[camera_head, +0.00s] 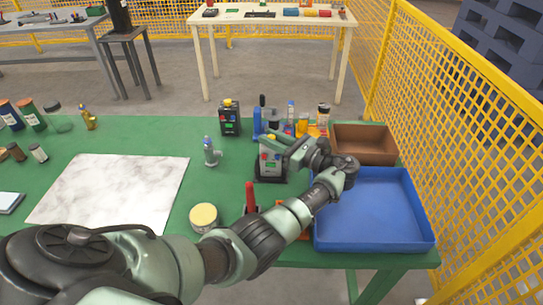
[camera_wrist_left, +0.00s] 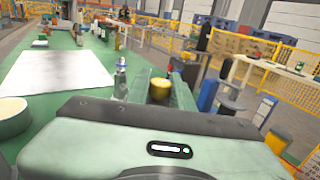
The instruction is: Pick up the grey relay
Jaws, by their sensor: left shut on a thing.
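The grey relay (camera_head: 270,163) is a light grey block with small red and green patches on its front, upright at a dark base on the green table. My left gripper (camera_head: 278,146) reaches over its top from the right, with pale green fingers shut on it. In the left wrist view, a round yellow part (camera_wrist_left: 160,88), seemingly the relay's top, shows between the fingers of the left gripper (camera_wrist_left: 161,92). The fingers cover part of the relay's upper end. I cannot tell whether it is clear of its base. My right gripper is not in view.
A blue tray (camera_head: 420,240) and a brown bin (camera_head: 365,129) stand on the right. A black device (camera_head: 229,120) and a small bottle (camera_head: 211,153) stand left of the relay. A round tin (camera_head: 204,216) and a red-handled tool (camera_head: 250,197) are in front. A marble slab (camera_head: 110,190) lies left.

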